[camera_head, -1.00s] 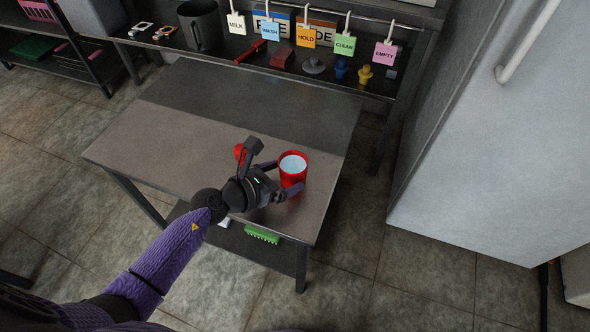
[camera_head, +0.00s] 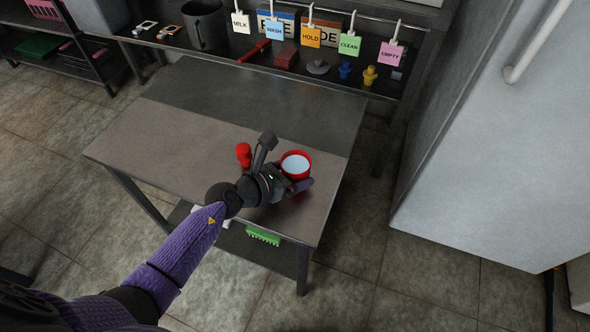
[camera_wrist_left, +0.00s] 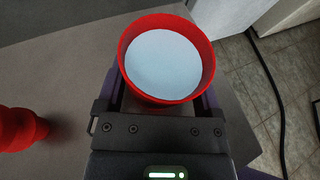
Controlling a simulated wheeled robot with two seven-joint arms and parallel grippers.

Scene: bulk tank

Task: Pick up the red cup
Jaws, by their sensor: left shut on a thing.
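The red cup (camera_head: 296,154) is upright at the right part of the metal table (camera_head: 160,150), with a pale blue-white content or inside showing. My left gripper (camera_head: 296,182) is shut on the cup, one finger on each side of it. In the left wrist view the cup (camera_wrist_left: 126,52) fills the top middle, between the fingers (camera_wrist_left: 160,90). I cannot tell whether its base touches the table. My right gripper is not in view.
A second red object (camera_head: 244,154) stands on the table just left of the gripper. A green brush-like item (camera_head: 263,236) is below the table's front edge. A shelf (camera_head: 225,55) with hanging tags stands behind, and a large grey tank (camera_head: 490,140) is to the right.

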